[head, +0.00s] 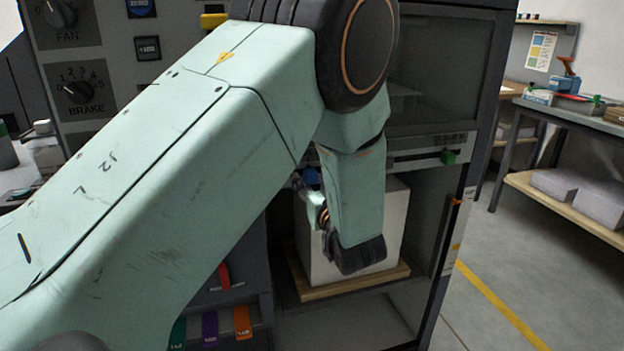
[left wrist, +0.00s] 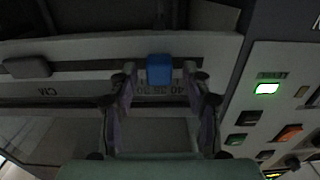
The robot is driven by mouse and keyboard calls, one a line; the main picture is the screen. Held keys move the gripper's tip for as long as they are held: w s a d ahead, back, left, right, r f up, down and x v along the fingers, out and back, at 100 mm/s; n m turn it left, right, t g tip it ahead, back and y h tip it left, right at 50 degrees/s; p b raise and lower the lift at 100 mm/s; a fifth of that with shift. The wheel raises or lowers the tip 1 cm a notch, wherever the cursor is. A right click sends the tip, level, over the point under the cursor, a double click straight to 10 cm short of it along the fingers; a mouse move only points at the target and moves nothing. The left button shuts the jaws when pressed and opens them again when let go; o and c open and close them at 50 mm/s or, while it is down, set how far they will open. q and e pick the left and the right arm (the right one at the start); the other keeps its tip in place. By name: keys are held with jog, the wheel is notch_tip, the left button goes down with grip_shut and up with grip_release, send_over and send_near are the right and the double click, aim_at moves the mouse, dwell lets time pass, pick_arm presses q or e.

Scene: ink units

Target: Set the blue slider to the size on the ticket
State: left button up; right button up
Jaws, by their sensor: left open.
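The blue slider (left wrist: 159,69) sits on a rail with a printed centimetre scale (left wrist: 60,92), which appears upside down in the left wrist view. In the head view the slider (head: 311,176) shows as a small blue patch beside my forearm. My left gripper (left wrist: 163,92) is open, with one finger on each side of the slider in the picture and a gap to both. Whether the fingers reach its depth is unclear. In the head view the gripper (head: 309,190) is mostly hidden by my arm. I cannot make out a ticket. My right gripper is out of view.
Below stands a pale box (head: 392,220) on a wooden board (head: 345,287). A panel with dials (head: 75,92) is at left. A workbench (head: 590,118) stands at right, with clear floor before it.

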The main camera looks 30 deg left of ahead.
pick_arm(q)
jog(key=shift+d+r, duration=0.1)
jog(key=shift+d, duration=0.05)
jog(key=shift+c, duration=0.3)
jog(key=shift+c, duration=0.8)
grip_shut()
